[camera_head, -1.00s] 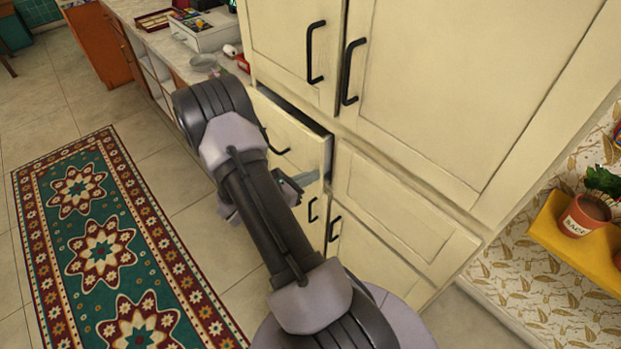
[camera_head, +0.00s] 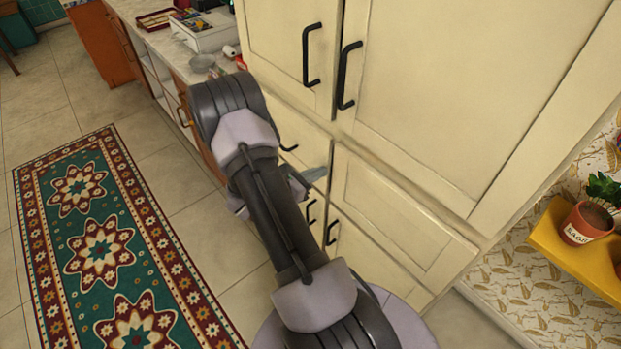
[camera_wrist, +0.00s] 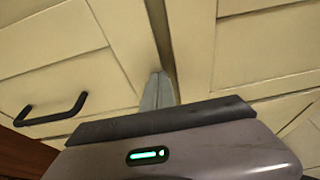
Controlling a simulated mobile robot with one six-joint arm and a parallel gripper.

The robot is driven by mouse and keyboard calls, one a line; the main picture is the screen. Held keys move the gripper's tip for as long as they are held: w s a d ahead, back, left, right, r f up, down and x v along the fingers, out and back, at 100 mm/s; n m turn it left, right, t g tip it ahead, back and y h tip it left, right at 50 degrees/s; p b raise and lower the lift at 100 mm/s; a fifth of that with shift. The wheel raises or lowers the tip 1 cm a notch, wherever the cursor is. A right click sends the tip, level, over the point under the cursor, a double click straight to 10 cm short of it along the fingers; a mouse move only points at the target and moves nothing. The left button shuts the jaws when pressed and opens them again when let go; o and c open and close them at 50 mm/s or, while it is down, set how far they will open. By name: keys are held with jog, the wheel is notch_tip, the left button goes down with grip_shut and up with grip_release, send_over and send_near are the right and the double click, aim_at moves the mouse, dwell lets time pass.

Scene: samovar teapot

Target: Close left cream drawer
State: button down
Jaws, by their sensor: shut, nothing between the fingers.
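The left cream drawer (camera_head: 300,133) is in the lower part of the tall cream cabinet, and its front now looks about level with the drawer beside it. My arm hides part of it in the head view. In the wrist view its front (camera_wrist: 105,70) fills the left side, with a black handle (camera_wrist: 52,110) low down. My gripper (camera_wrist: 158,90) is shut and empty, its grey fingertips at the drawer front's right edge, by the gap to the neighbouring panel. I cannot tell whether they touch. The fingers also show in the head view (camera_head: 314,174).
The right cream drawer (camera_head: 390,210) is shut. Cupboard doors with black handles (camera_head: 348,75) are above. A yellow shelf (camera_head: 570,255) with a potted plant (camera_head: 588,222) is at the right. A patterned rug (camera_head: 105,240) lies on open floor at the left.

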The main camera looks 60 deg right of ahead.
jog(key=f+p+v, duration=0.1)
jog(key=p+v, duration=0.3)
jog(key=v, duration=1)
jog(key=s+a+r+m+y, duration=0.4)
jog(key=a+r+m+y, duration=0.2)
jog(key=a+r+m, duration=0.5)
jog(key=s+a+r+m+t+y, duration=0.3)
jog(key=a+r+m+t+y, duration=0.1)
jog(key=a+r, duration=0.4)
jog(key=s+a+r+m+t+y, duration=0.2)
jog(key=a+r+t+y, duration=0.3)
jog(key=a, duration=0.8)
notch_tip(320, 180, up, 3)
jog(key=shift+s+r+m+t+y, duration=0.1)
jog(key=shift+s+m+t+y, duration=0.35)
jog(key=shift+m, duration=0.45)
